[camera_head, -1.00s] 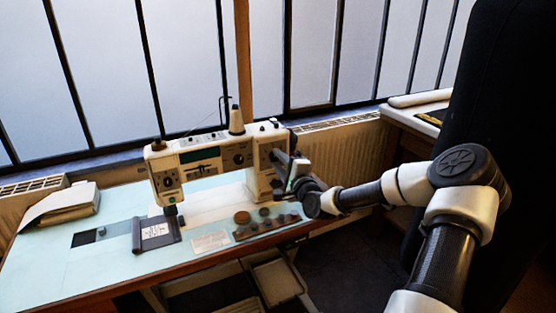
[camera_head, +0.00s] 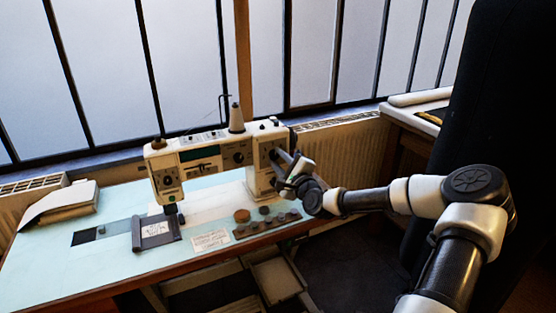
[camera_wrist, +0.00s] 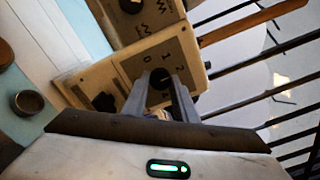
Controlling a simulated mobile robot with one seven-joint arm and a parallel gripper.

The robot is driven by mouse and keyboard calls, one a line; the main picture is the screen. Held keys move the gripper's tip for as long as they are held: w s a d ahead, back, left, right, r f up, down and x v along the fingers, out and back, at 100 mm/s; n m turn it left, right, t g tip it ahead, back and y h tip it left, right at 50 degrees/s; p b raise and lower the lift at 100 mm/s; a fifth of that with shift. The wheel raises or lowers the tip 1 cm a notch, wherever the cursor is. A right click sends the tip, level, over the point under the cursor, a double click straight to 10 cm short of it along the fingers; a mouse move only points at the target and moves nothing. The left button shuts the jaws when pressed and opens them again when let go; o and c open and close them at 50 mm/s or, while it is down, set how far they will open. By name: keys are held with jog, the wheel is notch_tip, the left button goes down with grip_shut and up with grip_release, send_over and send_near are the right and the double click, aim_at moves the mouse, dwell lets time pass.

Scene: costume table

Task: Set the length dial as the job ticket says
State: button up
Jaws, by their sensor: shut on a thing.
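The cream sewing machine (camera_head: 215,160) stands on the pale blue table. In the wrist view, my gripper (camera_wrist: 163,84) is shut on a dark round dial (camera_wrist: 158,75) on the machine's pillar. The dial sits on a grey plate (camera_wrist: 153,58) with printed digits, among them 0, 1 and 2. The fingers cover part of the dial, so I cannot tell its setting.
A second knob (camera_wrist: 131,5) with stitch marks is on the machine near the dial; a dark lever (camera_wrist: 104,102) is below. A dark tray of several round pieces (camera_head: 268,225) lies below my gripper. Stacked papers (camera_head: 62,203) are at left. The barred window is behind.

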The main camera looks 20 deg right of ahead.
jog(key=o, duration=1)
jog(key=shift+o, duration=0.2)
jog(key=shift+s, duration=0.1)
jog(key=s+p, duration=0.2)
jog(key=s, duration=1.5)
jog(key=shift+s+d, duration=0.15)
jog(key=shift+d, duration=0.15)
